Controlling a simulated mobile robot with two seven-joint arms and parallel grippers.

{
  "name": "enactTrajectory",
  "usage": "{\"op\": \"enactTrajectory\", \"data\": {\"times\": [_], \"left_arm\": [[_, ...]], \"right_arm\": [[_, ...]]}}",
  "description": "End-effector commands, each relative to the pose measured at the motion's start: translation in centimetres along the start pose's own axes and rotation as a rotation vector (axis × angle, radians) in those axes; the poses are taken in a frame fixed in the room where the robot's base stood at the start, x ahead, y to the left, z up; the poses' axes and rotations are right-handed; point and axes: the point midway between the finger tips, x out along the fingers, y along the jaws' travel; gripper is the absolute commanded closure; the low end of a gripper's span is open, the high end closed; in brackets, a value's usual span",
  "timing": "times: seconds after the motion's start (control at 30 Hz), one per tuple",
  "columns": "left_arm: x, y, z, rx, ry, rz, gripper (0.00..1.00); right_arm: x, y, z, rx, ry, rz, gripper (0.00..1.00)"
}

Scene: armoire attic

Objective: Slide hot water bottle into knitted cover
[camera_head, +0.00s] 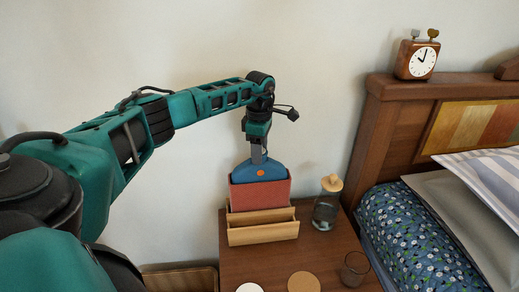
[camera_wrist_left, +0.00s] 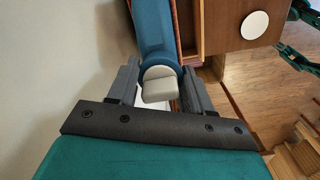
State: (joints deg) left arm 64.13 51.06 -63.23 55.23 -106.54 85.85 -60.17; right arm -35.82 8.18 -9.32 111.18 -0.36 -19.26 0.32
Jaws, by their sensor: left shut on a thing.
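The blue hot water bottle (camera_head: 274,171) has an orange dot and stands upright. Only its rounded upper part shows above the red knitted cover (camera_head: 260,194); its lower part is hidden inside. The cover stands upright in a wooden holder (camera_head: 263,235) on the nightstand. My left gripper (camera_head: 258,153) is above the cover, shut on the top of the bottle. In the left wrist view the gripper (camera_wrist_left: 160,82) has its fingers either side of the bottle's pale grey stopper, with the blue bottle (camera_wrist_left: 152,25) beyond. My right gripper is not clearly seen.
On the nightstand (camera_head: 240,267) are a corked glass bottle (camera_head: 326,212) right of the holder, a drinking glass (camera_head: 355,270), a cork coaster (camera_head: 303,282) and a white disc (camera_head: 249,288). The bed's headboard (camera_head: 373,120) with a clock (camera_head: 417,58) stands right. The wall is behind.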

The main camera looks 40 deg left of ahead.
Motion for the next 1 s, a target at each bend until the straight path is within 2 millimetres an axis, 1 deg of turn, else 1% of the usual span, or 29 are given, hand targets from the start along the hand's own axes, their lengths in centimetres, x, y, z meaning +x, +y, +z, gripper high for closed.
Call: {"op": "enactTrajectory", "data": {"times": [0.03,0.33,1.0], "left_arm": [[-0.28,0.11,0.07,0.0,-0.004,0.004,0.99],[-0.22,0.11,0.08,0.0,-0.004,0.004,0.99],[0.58,0.12,0.07,0.0,-0.004,0.004,0.99]], "right_arm": [[-0.05,0.0,-0.08,0.0,0.0,0.0,0.45],[-0.02,0.0,-0.04,0.0,0.0,0.0,0.45],[0.27,-0.01,0.38,0.0,0.0,0.0,0.45]]}}
